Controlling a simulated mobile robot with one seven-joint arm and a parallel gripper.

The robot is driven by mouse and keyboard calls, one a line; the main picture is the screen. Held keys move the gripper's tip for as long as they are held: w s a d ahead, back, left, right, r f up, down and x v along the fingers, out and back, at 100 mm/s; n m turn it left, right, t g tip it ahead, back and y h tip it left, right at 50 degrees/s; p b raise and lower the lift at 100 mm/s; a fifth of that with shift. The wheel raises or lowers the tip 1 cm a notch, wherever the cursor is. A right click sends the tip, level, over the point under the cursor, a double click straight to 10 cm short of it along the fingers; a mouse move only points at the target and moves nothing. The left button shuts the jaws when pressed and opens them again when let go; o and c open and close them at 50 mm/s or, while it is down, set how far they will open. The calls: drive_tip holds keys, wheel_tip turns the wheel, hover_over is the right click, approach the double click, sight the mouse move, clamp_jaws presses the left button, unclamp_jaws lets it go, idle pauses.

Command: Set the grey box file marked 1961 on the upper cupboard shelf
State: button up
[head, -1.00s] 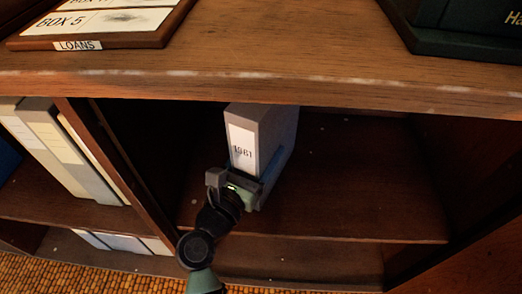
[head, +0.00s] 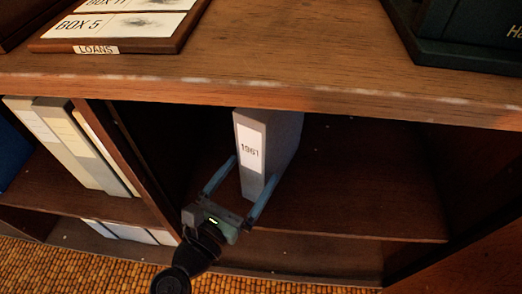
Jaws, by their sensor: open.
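The grey box file (head: 268,150) with a white label reading 1961 stands upright on the upper cupboard shelf (head: 360,195), in the right-hand compartment. Its top back part is hidden under the cupboard's top edge. My gripper (head: 244,182) is open in front of the file. Its two blue fingers lie one on each side of the file's lower front part, with gaps that look small. I cannot tell whether either finger touches it. The palm is clear of the file's front.
An upright divider (head: 133,150) parts this compartment from one with several pale files (head: 82,145). The shelf right of the file is bare. On the cupboard top (head: 260,60) lie a LOANS board (head: 105,45) and a dark green object (head: 470,35). A lower shelf (head: 310,262) runs below.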

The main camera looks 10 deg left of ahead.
drive_tip(key=shift+v, duration=2.1)
